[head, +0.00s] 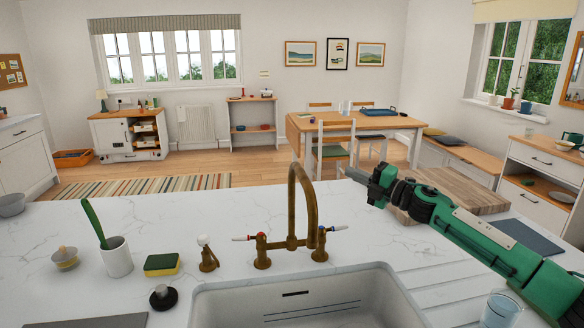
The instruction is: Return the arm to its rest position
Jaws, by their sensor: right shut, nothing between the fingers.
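My right arm comes in from the lower right in the head view, green and black. My right gripper (362,178) is raised above the counter, to the right of the brass tap (303,205). Its fingers are shut with nothing between them. It points toward the upper left, apart from the tap. A wooden board (462,190) lies behind the arm and is partly hidden by it. My left gripper is not in view.
A white sink (225,305) is in front of the tap. A glass (499,312) is below the right arm.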

